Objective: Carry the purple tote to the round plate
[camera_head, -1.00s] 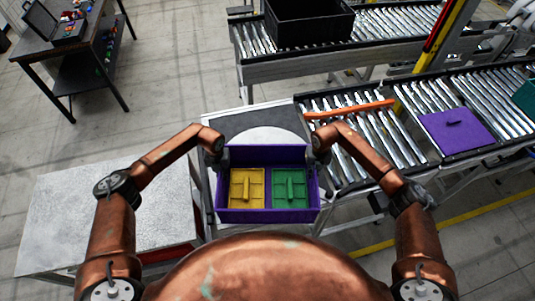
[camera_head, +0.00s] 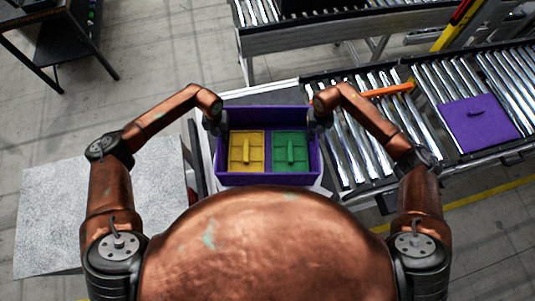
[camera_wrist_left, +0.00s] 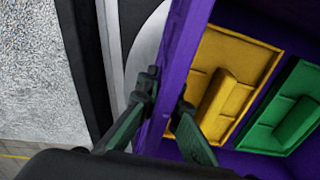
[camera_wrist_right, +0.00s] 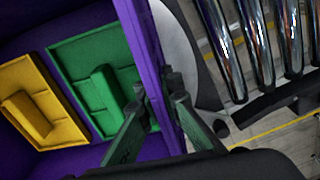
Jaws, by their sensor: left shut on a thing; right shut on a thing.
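The purple tote (camera_head: 268,180) is in the middle of the head view, held level between my arms. Inside it lie a yellow part (camera_head: 246,152) on the left and a green part (camera_head: 291,152) on the right. My left gripper (camera_head: 219,124) is shut on the tote's left wall, and my right gripper (camera_head: 317,120) is shut on its right wall. The pale round plate shows beyond the tote's walls in the left wrist view (camera_wrist_left: 148,45) and the right wrist view (camera_wrist_right: 176,45). The tote hides it in the head view. I cannot tell whether tote and plate touch.
A roller conveyor (camera_head: 350,150) runs to the right, with an orange bar (camera_head: 388,90) and a purple panel (camera_head: 478,124) on it. A grey table (camera_head: 90,205) stands at the left. Another conveyor (camera_head: 300,35) and a dark workbench (camera_head: 50,40) are behind.

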